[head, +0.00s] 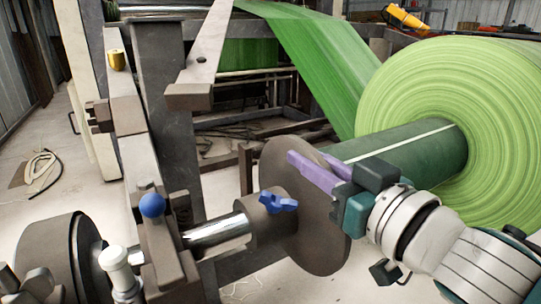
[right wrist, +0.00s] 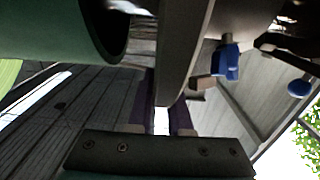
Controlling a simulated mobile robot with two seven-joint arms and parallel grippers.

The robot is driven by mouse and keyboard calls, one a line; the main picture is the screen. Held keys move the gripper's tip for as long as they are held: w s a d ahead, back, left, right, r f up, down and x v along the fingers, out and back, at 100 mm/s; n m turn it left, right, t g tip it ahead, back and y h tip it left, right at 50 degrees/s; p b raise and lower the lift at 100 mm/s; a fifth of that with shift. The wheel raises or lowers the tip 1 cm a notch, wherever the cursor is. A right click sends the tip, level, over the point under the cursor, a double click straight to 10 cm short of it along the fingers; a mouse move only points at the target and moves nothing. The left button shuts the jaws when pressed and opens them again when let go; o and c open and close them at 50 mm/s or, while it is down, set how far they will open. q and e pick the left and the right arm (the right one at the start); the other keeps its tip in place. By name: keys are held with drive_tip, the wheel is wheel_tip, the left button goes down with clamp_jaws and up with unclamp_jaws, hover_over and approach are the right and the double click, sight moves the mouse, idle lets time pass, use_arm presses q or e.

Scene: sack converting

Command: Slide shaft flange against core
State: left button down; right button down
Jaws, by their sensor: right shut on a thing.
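The shaft flange is a brown-grey disc with a hub (head: 290,235) on a shiny metal shaft (head: 217,233). A blue winged handle (head: 278,202) sits on the hub. My right gripper (head: 318,170) has its purple fingers shut on the disc's upper rim. In the right wrist view the fingers (right wrist: 160,115) straddle the disc edge (right wrist: 182,50). The core is a dark green tube (head: 415,150) with a white line, sticking out of the green roll. Its open end (right wrist: 112,40) faces the disc, with a gap between them in the right wrist view. My left gripper is not in view.
The large green roll (head: 465,85) fills the right, with green web (head: 320,60) running up from it. A machine upright with a blue ball knob (head: 151,205) stands left of the flange. A coiled hose (head: 42,168) lies on the open floor at left.

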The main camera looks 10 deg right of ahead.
sight(336, 156)
idle(0.4)
drive_tip(key=shift+d, duration=0.1)
idle(0.4)
drive_tip(key=d, duration=0.1)
drive_tip(key=w+d, duration=0.1)
drive_tip(key=d, duration=0.2)
drive_tip(key=shift+w+f, duration=0.1)
drive_tip(key=shift+w, duration=0.15)
drive_tip(key=shift+s+a, duration=0.1)
drive_tip(key=shift+a, duration=0.05)
drive_tip(key=c, duration=1.2)
unclamp_jaws()
drive_tip(key=o, duration=0.3)
drive_tip(key=shift+d, duration=0.25)
drive_tip(key=shift+o, duration=0.3)
drive_tip(key=shift+a, duration=0.1)
